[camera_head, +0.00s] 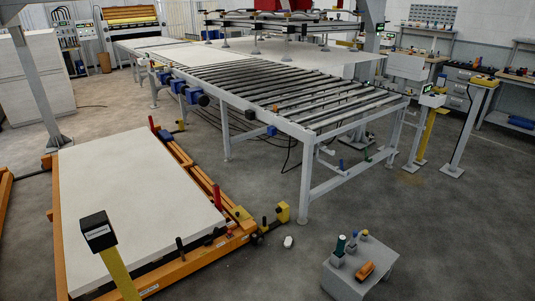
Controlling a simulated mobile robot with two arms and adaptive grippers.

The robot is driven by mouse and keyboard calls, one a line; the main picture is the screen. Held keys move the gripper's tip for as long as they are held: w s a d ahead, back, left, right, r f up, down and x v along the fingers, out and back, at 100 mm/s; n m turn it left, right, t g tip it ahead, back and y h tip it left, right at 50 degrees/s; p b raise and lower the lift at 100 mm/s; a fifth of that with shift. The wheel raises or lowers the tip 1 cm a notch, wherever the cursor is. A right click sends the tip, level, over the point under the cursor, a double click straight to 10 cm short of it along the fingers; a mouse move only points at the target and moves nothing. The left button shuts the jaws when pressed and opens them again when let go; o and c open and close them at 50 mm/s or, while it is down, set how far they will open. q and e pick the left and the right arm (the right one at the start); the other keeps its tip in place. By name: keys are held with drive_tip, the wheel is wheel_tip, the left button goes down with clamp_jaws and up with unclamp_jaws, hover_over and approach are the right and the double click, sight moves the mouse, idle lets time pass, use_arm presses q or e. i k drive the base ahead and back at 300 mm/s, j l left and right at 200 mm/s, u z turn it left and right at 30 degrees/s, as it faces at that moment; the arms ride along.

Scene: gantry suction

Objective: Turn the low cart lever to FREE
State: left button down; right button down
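The low orange cart (205,258) stands on the floor at the left and carries a large white panel (135,205). A red upright handle (217,198) stands at its right side, and another red upright piece (152,123) shows at its far end. Small yellow and black fittings (283,212) sit at its near right corner. I cannot tell which of these parts is the lever, and no FREE marking is readable. Neither of my grippers is in view.
A roller conveyor (325,124) on grey legs stands beyond the cart. A grey box (345,281) with small tools stands at the front right. A yellow post with a black head (98,230) overlaps the cart's left part. The floor (440,245) at the right is clear.

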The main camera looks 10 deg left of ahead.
sight(215, 231)
drive_tip(key=i+l, duration=0.1)
drive_tip(key=i, duration=0.6)
drive_tip(key=i+l+z, duration=0.1)
drive_tip(key=i, duration=0.6)
drive_tip(key=i+j, duration=0.75)
drive_tip(key=j, duration=0.25)
drive_tip(key=i+z, duration=0.05)
